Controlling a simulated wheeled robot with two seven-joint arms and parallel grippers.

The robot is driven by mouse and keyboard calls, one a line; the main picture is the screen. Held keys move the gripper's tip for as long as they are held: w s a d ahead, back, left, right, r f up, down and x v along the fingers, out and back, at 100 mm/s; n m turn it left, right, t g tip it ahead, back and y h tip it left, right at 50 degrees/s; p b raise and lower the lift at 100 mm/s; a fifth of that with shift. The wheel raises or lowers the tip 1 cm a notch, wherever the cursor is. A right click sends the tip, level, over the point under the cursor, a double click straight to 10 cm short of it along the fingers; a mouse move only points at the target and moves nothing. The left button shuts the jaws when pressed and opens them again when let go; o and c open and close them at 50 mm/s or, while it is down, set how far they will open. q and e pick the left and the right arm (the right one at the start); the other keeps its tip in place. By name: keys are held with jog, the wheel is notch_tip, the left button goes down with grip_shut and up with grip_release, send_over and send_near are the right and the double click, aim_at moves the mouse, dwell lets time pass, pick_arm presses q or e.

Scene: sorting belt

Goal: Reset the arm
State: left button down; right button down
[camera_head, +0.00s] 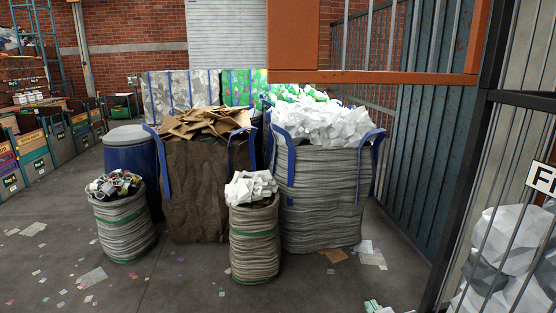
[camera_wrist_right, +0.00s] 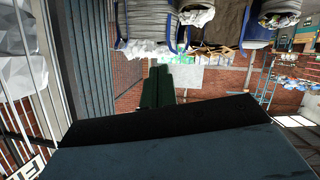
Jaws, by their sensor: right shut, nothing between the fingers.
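My right gripper (camera_wrist_right: 170,72) shows in the right wrist view as dark fingers rising from the dark gripper body, and they are together with nothing between them. The wrist picture is upside down, with the sacks along its top edge. The fingers look apart from the sacks and from the fence. I cannot make out either gripper in the head view. My left gripper is not in view.
A large grey sack of white paper (camera_head: 325,200), a brown sack of cardboard (camera_head: 195,200) and two smaller sacks (camera_head: 124,228) (camera_head: 254,240) stand ahead. A blue barrel (camera_head: 127,152) stands behind them. A barred cage (camera_head: 500,200) is at right. Littered floor (camera_head: 180,285) lies in front.

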jog(key=s+d+f+g, duration=0.2)
jog(key=s+f+g, duration=0.4)
jog(key=s, duration=0.6)
jog(key=s+d+f+g, duration=0.2)
jog(key=s+f+g, duration=0.3)
jog(key=s+f, duration=0.6)
notch_tip(320, 180, down, 27)
jog(key=s+b, duration=0.3)
jog(key=b, duration=0.1)
jog(key=s+d+f+g+b, duration=0.2)
jog(key=s+d+f+b, duration=0.1)
jog(key=s+f, duration=1.3)
jog(key=shift+f+b, duration=0.4)
jog(key=shift+f, duration=0.55)
jog(key=shift+w, duration=0.15)
